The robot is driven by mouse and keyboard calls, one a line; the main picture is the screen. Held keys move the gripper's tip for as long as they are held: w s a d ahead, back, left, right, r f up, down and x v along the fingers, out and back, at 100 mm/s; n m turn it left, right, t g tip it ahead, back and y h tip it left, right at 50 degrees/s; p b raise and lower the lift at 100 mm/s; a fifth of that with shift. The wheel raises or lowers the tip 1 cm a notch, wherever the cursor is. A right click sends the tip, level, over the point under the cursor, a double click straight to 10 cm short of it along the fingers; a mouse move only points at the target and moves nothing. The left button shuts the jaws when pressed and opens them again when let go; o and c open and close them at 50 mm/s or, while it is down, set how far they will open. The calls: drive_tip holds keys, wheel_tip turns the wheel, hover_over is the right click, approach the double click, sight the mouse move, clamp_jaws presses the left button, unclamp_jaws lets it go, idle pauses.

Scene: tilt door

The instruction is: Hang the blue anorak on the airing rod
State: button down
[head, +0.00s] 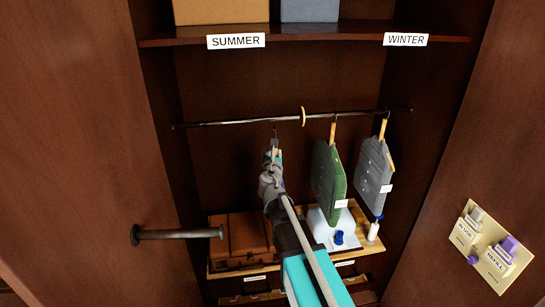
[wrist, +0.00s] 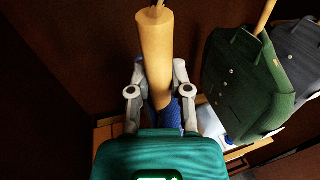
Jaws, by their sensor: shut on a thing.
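The blue anorak (wrist: 165,118) shows only as a small blue patch below its wooden hanger (wrist: 155,55) in the wrist view; my arm hides it in the head view. My gripper (head: 273,158) is shut on the hanger; its fingers also show in the wrist view (wrist: 157,88). The hanger's hook (head: 275,131) is at the long dark rail (head: 235,121); I cannot tell whether it rests on it. A short dark rod (head: 178,233) with a wider end sticks out from the left door. Neither rod bears a label.
Below are brown boxes (head: 240,235) and a white bottle (head: 373,230). A shelf (head: 310,36) crosses above. The rail's left part is free.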

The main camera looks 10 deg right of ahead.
drive_tip(key=shift+g, duration=0.7)
drive_tip(key=shift+w+d+r+p, duration=0.2)
drive_tip(key=shift+w+p, duration=0.35)
drive_tip(key=shift+w, duration=0.25)
drive_tip(key=shift+w+d+r+p, duration=0.2)
drive_tip(key=shift+w+p, duration=0.35)
drive_tip(key=shift+w, duration=0.3)
drive_tip(key=shift+w+d+r+p, duration=0.2)
drive_tip(key=shift+w+p, duration=0.35)
drive_tip(key=shift+w, duration=0.25)
wheel_tip(320, 180, down, 10)
drive_tip(key=b, duration=0.9)
drive_tip(key=shift+r+b, duration=0.15)
drive_tip(key=shift+b, duration=0.2)
drive_tip(key=shift+s, duration=0.1)
